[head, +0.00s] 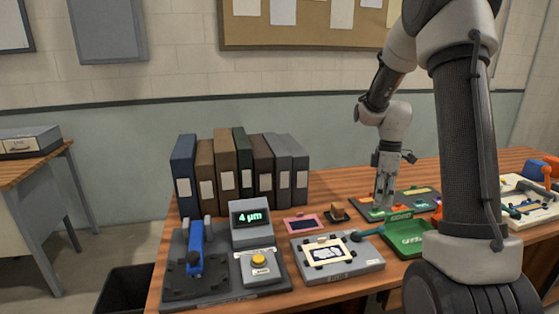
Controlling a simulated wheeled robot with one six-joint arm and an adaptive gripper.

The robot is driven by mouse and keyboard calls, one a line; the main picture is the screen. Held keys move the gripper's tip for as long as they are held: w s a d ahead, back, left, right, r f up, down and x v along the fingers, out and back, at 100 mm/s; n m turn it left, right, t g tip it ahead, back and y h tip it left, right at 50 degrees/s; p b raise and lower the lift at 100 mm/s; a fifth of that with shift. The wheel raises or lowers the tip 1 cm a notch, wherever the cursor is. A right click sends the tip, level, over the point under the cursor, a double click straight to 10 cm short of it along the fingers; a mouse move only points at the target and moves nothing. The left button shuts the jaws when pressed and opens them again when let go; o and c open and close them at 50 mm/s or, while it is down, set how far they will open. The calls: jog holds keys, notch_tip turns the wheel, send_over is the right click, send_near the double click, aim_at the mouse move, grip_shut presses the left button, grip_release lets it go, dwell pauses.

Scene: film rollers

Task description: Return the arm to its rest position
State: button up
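My arm (459,140) comes in from the right side of the head view, bends at the top and reaches over the table. My gripper (382,203) points down at the back middle of the wooden table (330,191), just above or at a green-edged plate (398,216). The fingers are small and seen from afar, so their gap and any contact with the plate cannot be told. No held object can be made out. My arm hides part of the table's right side.
Several binders (225,165) stand at the back left. In front are a gauge with a green display (250,217), a blue-handled device (196,250) and a grey plate (338,268). A green tray (405,244) and a cluttered white tray (528,215) lie right. A black bin (122,290) stands left.

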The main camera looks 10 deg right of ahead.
jog(key=s+m, duration=0.2)
jog(key=m, duration=0.1)
jog(key=s+m, duration=0.1)
jog(key=m, duration=0.1)
jog(key=shift+a+f+g, duration=0.25)
jog(key=shift+f+g, duration=0.05)
jog(key=shift+f, duration=0.1)
jog(key=s+a+r+m+t, duration=0.3)
jog(key=s+a+r, duration=0.1)
jog(key=s+r, duration=0.5)
jog(key=s+a+r+m+t+h, duration=0.1)
jog(key=s+a+r+m+t, duration=0.2)
jog(key=s+r, duration=0.6)
jog(key=shift+s+a+m+t, duration=0.4)
jog(key=shift+s+a+m, duration=0.35)
jog(key=shift+a, duration=0.1)
